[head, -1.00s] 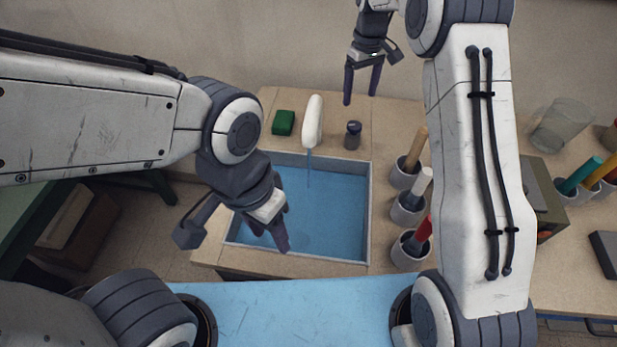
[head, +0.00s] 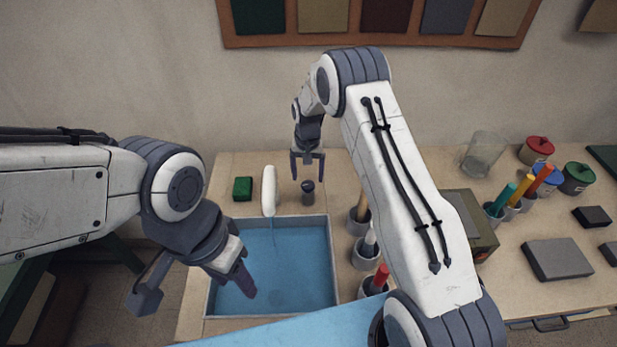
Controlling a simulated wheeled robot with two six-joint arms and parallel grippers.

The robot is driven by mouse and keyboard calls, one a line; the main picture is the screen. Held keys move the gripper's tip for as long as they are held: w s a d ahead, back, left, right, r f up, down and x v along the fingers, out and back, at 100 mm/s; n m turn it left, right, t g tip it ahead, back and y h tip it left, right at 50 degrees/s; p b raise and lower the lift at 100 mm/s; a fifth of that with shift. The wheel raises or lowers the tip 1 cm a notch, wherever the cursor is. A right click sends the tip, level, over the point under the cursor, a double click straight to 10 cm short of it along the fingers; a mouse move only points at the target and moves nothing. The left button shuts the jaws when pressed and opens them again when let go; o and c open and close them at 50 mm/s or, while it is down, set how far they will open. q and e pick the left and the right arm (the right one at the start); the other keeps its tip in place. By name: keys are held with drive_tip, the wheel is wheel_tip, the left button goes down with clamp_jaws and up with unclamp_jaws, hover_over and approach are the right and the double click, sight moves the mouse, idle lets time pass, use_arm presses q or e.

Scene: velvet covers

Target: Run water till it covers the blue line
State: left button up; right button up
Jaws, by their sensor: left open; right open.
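The sink basin (head: 327,262) is set into the wooden counter and looks blue inside. A white spout (head: 269,190) stands at its back edge, and a thin stream of water (head: 271,230) falls from it into the basin. I cannot make out a separate blue line or the exact water level. A small dark knob (head: 308,195) stands on the counter right of the spout. My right gripper (head: 307,177) is open, with its fingers pointing down just above or around the knob; contact is unclear. My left gripper (head: 242,285) is open over the basin's left part and hides some of it.
A green block (head: 243,188) lies left of the spout. Several cups with coloured handles (head: 363,249) line the basin's right side. A glass jar (head: 483,154), lidded pots (head: 537,150) and grey blocks (head: 557,259) stand further right.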

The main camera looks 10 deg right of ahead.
sight(308, 184)
drive_tip(key=shift+f+p, duration=0.45)
drive_tip(key=shift+f, duration=1.45)
clamp_jaws()
drive_tip(key=n+b, duration=0.2)
drive_tip(key=b, duration=0.1)
drive_tip(key=shift+f, duration=0.2)
drive_tip(key=shift+r+n+b, duration=0.15)
drive_tip(key=shift+n+b, duration=0.25)
drive_tip(key=shift+n, duration=0.5)
drive_tip(key=shift+r, duration=0.1)
unclamp_jaws()
